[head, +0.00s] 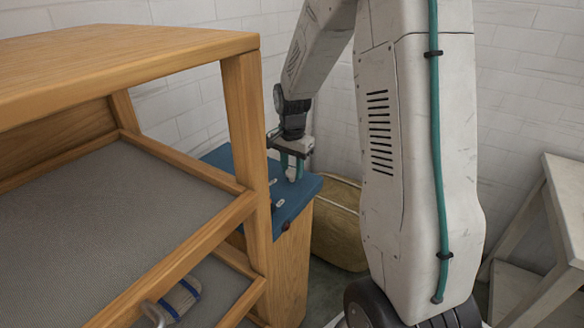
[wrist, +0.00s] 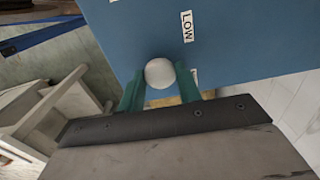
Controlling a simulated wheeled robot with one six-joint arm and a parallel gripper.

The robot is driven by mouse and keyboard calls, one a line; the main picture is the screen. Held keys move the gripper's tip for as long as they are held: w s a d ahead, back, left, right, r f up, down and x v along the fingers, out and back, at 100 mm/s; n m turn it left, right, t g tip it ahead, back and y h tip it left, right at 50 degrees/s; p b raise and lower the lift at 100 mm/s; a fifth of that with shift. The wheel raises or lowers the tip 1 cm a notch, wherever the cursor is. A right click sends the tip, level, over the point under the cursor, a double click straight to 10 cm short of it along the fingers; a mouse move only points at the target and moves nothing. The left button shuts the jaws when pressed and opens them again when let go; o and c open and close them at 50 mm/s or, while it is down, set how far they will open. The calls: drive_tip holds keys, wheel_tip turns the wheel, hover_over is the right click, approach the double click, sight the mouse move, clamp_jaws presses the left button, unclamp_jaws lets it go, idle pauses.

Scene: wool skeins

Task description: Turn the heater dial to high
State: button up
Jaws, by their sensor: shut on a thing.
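The heater's blue panel (head: 310,187) tops a wooden stand beside the shelf in the head view. In the wrist view the blue panel (wrist: 240,40) fills the upper middle. A round white dial (wrist: 159,73) sits on it, with a white "LOW" label (wrist: 187,27) above and to its right. A second label is mostly hidden behind a finger. My gripper (head: 292,170) points down onto the panel. In the wrist view its teal fingers (wrist: 160,88) are shut on the dial from both sides. No pointer mark shows on the dial, so its setting cannot be told.
A wooden shelf (head: 245,130) with grey mesh decks stands close on the left, its post partly hiding the panel. A tan woven basket (head: 338,225) is behind the stand. A pale wooden stool or rack (head: 560,215) stands at the right. White brick walls close the corner.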

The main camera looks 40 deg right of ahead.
sight(292, 171)
drive_tip(key=o, duration=1)
drive_tip(key=shift+r, duration=0.1)
wheel_tip(292, 171, up, 8)
drive_tip(key=shift+f, duration=0.15)
